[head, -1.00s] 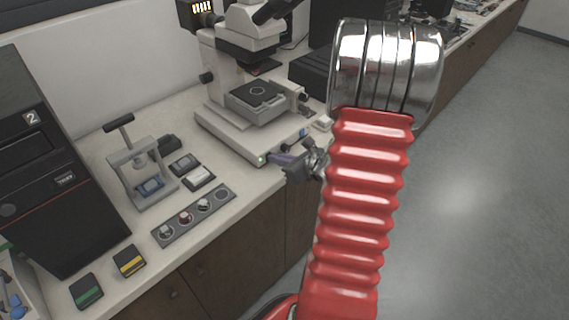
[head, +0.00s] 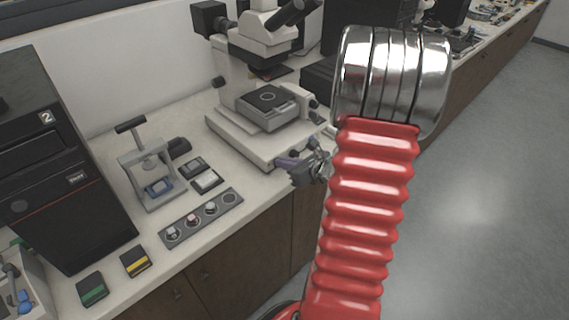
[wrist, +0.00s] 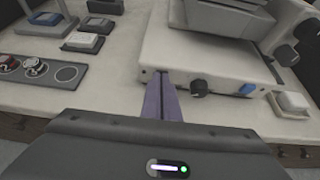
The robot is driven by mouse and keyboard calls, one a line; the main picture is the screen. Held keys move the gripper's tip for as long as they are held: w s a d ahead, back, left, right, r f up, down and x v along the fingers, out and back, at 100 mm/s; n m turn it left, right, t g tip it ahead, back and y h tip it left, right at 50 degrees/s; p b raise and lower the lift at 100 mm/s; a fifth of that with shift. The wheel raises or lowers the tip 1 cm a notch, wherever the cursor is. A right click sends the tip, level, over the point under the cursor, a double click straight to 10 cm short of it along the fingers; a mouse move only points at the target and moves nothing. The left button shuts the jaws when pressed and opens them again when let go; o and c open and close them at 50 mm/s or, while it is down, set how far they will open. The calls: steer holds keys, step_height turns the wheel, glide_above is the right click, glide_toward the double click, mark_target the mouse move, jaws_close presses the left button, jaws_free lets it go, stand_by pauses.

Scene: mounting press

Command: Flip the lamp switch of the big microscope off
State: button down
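The big microscope (head: 235,130) stands on the bench, its pale base (wrist: 215,60) filling the upper part of the wrist view. Its lamp housing (head: 209,18) at the back is dark. My gripper (head: 280,163) is at the left part of the base's front face. In the wrist view its purple fingers (wrist: 161,80) are together, with nothing seen between them, and their tips are at or very near that face. The lamp switch cannot be made out; the fingers may cover it. A black knob (wrist: 199,88) and a blue button (wrist: 246,89) are on the same face.
A small hand press (head: 148,170), two small boxes (head: 207,180) and a grey strip with round pots (head: 200,218) stand left of the microscope. A white block (wrist: 292,103) lies right of its base. A black machine marked 2 (head: 60,170) stands far left. The floor at right is clear.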

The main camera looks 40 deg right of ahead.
steer(key=shift+r, duration=0.1)
steer(key=shift+r, duration=0.7)
steer(key=shift+s, duration=0.15)
steer(key=shift+s, duration=0.55)
steer(key=r+v, duration=0.1)
steer(key=v, duration=1.1)
steer(key=shift+w+a+r, duration=0.1)
steer(key=shift+w, duration=0.05)
